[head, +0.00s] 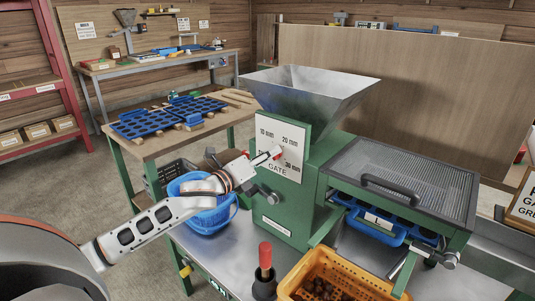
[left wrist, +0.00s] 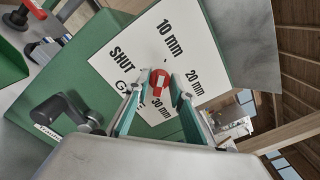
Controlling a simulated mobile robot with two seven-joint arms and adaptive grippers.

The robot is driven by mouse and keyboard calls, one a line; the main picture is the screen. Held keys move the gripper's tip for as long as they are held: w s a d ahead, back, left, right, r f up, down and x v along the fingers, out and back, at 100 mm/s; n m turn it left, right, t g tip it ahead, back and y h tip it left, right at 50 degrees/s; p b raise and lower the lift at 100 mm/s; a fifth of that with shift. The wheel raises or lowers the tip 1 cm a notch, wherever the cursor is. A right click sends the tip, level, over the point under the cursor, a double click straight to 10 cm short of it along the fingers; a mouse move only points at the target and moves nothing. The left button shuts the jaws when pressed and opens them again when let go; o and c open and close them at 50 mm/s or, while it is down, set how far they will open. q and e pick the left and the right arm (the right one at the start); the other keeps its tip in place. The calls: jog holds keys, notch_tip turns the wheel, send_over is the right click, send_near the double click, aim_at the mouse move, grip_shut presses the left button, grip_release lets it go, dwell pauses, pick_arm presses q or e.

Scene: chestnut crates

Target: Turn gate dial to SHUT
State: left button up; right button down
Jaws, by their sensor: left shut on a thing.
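The gate dial (head: 279,152) is a small red knob on a white plate (head: 291,135) on the front of the green machine (head: 290,205). The plate reads 10 mm, 20 mm, 30 mm, SHUT and GATE. My left gripper (head: 271,157) reaches it from the left. In the left wrist view the dial (left wrist: 159,79) shows red with a pale bar, between the fingertips of my left gripper (left wrist: 158,86), which is shut on it. I cannot tell surely which mark the bar points to. The fingers hide part of the word GATE. My right gripper is not in view.
A dark crank handle (left wrist: 57,114) sticks out near the plate. A metal hopper (head: 308,92) tops the machine. A mesh-covered green frame (head: 405,185) stands to its right. A red-handled tool (head: 265,256) and an orange crate (head: 340,266) of chestnuts stand in front; a blue basket (head: 207,219) is at left.

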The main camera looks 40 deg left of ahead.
pick_arm(q)
jog(key=n+p, duration=0.8)
jog(key=shift+n+p, duration=0.35)
jog(key=shift+n, duration=0.05)
jog(key=shift+s+a+r+n+p, duration=0.1)
jog(key=shift+n+p, duration=0.3)
grip_shut()
jog(key=shift+f+n+p, duration=0.15)
jog(key=shift+n+p, duration=1)
jog(key=shift+n, duration=0.2)
jog(key=shift+f+n+p, duration=0.1)
jog(key=shift+n+p, duration=1.05)
jog(key=shift+n, duration=0.2)
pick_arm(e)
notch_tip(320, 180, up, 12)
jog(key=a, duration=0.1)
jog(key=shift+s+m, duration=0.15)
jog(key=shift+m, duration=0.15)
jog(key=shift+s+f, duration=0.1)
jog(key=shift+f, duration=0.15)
